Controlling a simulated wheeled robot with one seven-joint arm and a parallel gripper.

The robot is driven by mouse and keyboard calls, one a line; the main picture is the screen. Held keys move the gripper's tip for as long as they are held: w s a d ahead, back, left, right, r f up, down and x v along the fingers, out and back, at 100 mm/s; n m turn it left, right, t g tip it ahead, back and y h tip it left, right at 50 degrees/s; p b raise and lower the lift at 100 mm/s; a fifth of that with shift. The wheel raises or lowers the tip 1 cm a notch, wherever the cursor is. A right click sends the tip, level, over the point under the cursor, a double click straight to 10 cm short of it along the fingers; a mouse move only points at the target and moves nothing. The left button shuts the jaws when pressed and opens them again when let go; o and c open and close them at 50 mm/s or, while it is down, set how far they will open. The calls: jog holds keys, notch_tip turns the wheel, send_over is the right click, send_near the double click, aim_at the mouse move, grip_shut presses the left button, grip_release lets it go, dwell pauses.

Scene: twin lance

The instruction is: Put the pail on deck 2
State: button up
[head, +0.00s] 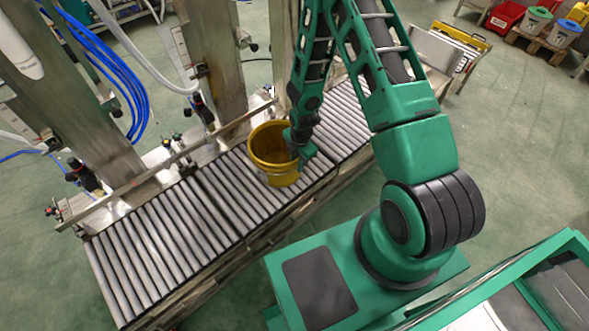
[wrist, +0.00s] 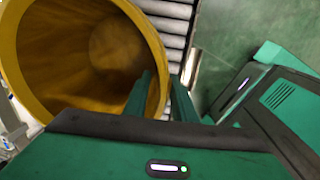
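The yellow pail (head: 268,146) stands upright on the roller conveyor (head: 167,238), with its open mouth up. My gripper (head: 301,156) is at the pail's right rim, pointing down. In the wrist view the pail (wrist: 75,60) fills the upper left, and its inside looks empty. My gripper's fingers (wrist: 161,95) straddle the rim, one inside the pail and one outside. They stand apart with the rim between them, and I see no firm clamping. No marking that reads as deck 2 is legible.
Metal posts (head: 213,60) and a side rail (head: 150,178) line the conveyor's far side. Blue hoses (head: 105,72) hang at the upper left. A cart (head: 447,52) and coloured bins (head: 535,22) stand at the upper right. Rollers to the pail's left are clear.

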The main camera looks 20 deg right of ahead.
jog(key=r, duration=0.7)
jog(key=shift+s+d, duration=0.1)
jog(key=shift+s, duration=0.25)
jog(key=shift+d+r, duration=0.15)
jog(key=shift+r, duration=0.15)
jog(key=s+d+r+m+h, duration=0.1)
jog(key=s+d+r+m, duration=0.3)
jog(key=r, duration=0.4)
jog(key=s+d+r+m, duration=0.2)
jog(key=d+r+m, duration=0.25)
jog(key=r, duration=0.35)
jog(key=s+d+r+m+h, duration=0.1)
jog(key=s+d+r+m, duration=0.3)
jog(key=r, duration=0.4)
jog(key=s+r+m+y, duration=0.1)
jog(key=s+r+m, duration=0.5)
jog(key=s, duration=0.3)
jog(key=s+r+m+g, duration=0.1)
jog(key=s+r+m, duration=0.6)
jog(key=s+m, duration=0.2)
jog(key=shift+s+d+r+y, duration=0.15)
jog(key=shift+s+r+y, duration=0.05)
jog(key=shift+s+y, duration=0.2)
jog(key=shift+m, duration=0.25)
